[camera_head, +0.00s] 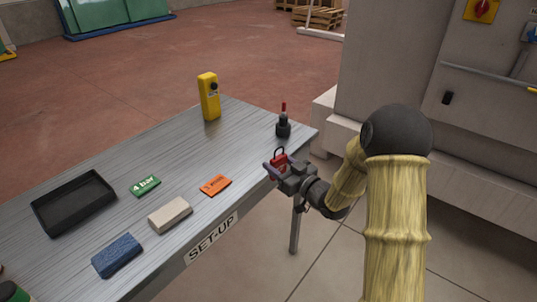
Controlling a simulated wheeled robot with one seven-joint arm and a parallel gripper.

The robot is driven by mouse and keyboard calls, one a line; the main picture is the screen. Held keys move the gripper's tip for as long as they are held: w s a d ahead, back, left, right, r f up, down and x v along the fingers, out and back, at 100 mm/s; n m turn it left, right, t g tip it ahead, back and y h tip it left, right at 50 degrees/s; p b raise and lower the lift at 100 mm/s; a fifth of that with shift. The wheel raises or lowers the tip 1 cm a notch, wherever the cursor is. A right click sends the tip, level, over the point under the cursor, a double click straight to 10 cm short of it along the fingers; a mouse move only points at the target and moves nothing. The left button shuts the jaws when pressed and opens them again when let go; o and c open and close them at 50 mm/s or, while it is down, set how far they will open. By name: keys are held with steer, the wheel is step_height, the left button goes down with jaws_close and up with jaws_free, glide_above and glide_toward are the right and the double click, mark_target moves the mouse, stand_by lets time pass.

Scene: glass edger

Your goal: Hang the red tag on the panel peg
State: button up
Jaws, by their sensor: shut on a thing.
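My gripper (273,171) is shut on the red tag (280,163), at the right front edge of the table. The tag is small, with a dark loop standing up from its top, and the fingers hide part of it. I cannot tell whether it touches the tabletop. A short black peg (447,98) sticks out of the grey machine panel (475,75) at the right, well apart from my gripper and the tag.
The SET-UP table (150,165) bears a black tray (74,202), a green card (145,186), an orange card (215,185), grey and blue blocks, a yellow device (209,97) and a dark fixture with a red tip (283,124). A rail and a red knob (482,9) are on the machine.

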steer(key=s+d+f+m+t+h, duration=0.1)
steer(key=s+d+f+m+h, duration=0.1)
steer(key=d+f, duration=0.4)
steer(key=s+d+f+m+t+h, duration=0.2)
steer(key=s+d+f+h, duration=0.2)
steer(key=f, duration=0.5)
steer(key=d, duration=0.2)
steer(key=shift+s+d+f+m+h, duration=0.15)
steer(key=shift+d+f+m+h, duration=0.2)
steer(key=shift+m+h, duration=0.05)
